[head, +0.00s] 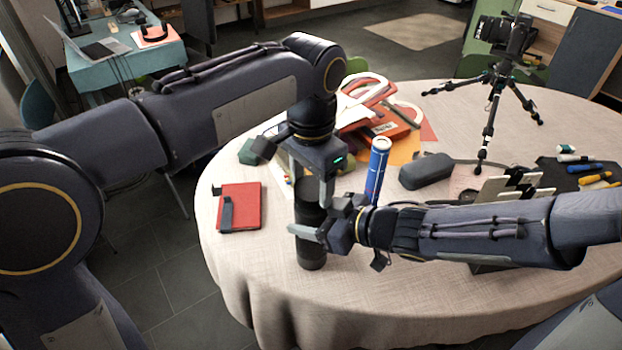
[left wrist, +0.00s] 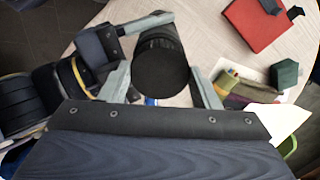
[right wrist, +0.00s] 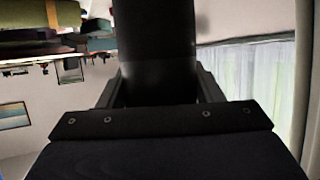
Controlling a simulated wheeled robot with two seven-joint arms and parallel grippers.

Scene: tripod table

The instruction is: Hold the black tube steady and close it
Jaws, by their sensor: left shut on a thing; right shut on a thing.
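The black tube (head: 312,255) stands upright on the table near its front edge. My left gripper (head: 312,185) points down from above and is shut on the tube's upper end. In the left wrist view the tube's round dark top (left wrist: 162,66) sits between the fingers. My right gripper (head: 314,232) comes in level from the right and is shut on the tube's lower body. In the right wrist view the tube (right wrist: 155,45) fills the space between the fingers. The fingers hide parts of the tube, and I cannot tell how far its top is closed.
The round table (head: 230,260) has a pale cloth. A blue can (head: 377,170) stands just behind my right gripper. A red notebook (head: 240,205) lies at left. A dark case (head: 426,171), a tripod with camera (head: 490,120) and several markers are at right. The front cloth is clear.

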